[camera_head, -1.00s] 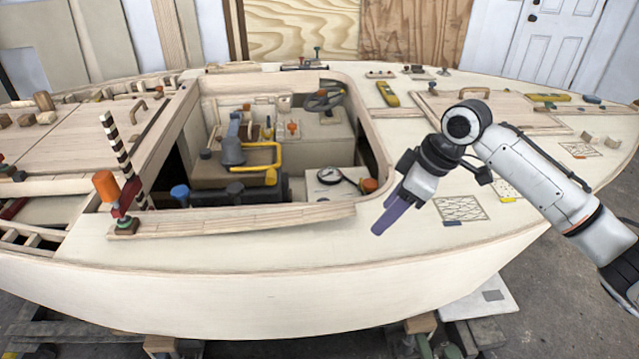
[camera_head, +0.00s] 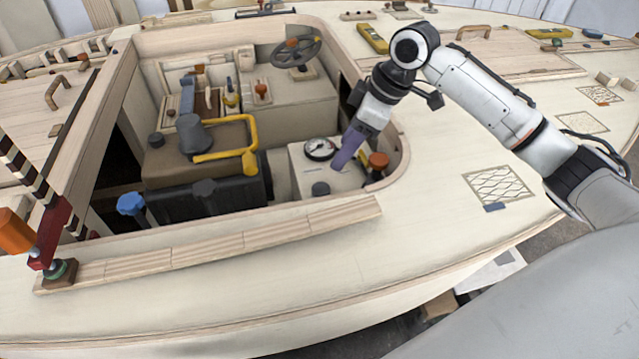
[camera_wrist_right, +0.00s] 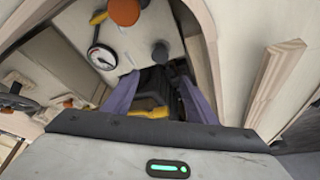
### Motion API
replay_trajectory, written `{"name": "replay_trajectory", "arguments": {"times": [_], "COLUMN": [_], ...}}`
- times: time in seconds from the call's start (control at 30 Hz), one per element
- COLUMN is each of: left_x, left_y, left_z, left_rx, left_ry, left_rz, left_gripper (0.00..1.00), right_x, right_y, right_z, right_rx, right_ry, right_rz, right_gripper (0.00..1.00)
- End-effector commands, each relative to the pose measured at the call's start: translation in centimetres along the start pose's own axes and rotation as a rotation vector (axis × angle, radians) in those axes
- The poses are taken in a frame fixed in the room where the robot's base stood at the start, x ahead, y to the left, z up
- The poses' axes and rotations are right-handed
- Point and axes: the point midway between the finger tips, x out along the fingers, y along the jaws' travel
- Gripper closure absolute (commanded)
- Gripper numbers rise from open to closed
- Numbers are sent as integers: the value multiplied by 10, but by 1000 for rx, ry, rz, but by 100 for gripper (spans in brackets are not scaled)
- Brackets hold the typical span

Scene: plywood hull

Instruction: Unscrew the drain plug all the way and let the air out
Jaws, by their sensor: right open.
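A pale box (camera_head: 300,178) in the cockpit well carries a round white gauge (camera_head: 320,149), a dark round knob (camera_head: 320,189) and an orange knob (camera_head: 378,161). No label shows which one is the drain plug. My right gripper (camera_head: 343,160) points down over the box, between the gauge and the orange knob. There the dark knob (camera_wrist_right: 160,53) lies ahead of the fingers, with the gauge (camera_wrist_right: 102,57) and orange knob (camera_wrist_right: 125,11) beyond. Contact is not visible. My left gripper is out of view.
The well's wooden rim (camera_head: 395,150) stands close beside my right gripper. A yellow handle (camera_head: 250,135) on a brown-topped unit and a blue knob (camera_head: 131,204) lie to the left. A striped post (camera_head: 25,170) stands at far left. The near deck is mostly clear.

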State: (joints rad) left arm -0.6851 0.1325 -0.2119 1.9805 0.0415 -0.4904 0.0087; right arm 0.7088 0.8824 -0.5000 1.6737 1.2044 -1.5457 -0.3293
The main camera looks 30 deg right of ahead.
Motion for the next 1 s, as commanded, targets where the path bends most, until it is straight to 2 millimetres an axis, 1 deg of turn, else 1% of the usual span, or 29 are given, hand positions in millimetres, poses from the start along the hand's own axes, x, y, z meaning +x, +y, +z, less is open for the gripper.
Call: {"name": "replay_trajectory", "arguments": {"times": [0.03, 0.17, 0.37, 0.47, 0.7, 0.8, 0.9, 1.0], "left_x": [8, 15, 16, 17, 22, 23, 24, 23], "left_y": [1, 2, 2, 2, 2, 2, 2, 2], "left_z": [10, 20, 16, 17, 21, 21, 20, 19], "left_rx": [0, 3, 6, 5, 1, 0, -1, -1], "left_ry": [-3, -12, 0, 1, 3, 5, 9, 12], "left_rz": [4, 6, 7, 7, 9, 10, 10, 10], "left_gripper": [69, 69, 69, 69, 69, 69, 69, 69], "right_x": [13, 25, 38, 54, 99, 114, 123, 128], "right_y": [0, 0, 0, -1, -1, 0, 0, 0], "right_z": [5, 10, 11, 11, 11, 11, 11, 11], "right_rx": [0, 0, 1, 1, 1, 1, 0, 0], "right_ry": [0, 0, 1, -1, 0, -1, 1, 0], "right_rz": [0, 0, -1, -3, -3, -2, -1, 0], "right_gripper": [48, 48, 48, 48, 48, 48, 48, 48]}}
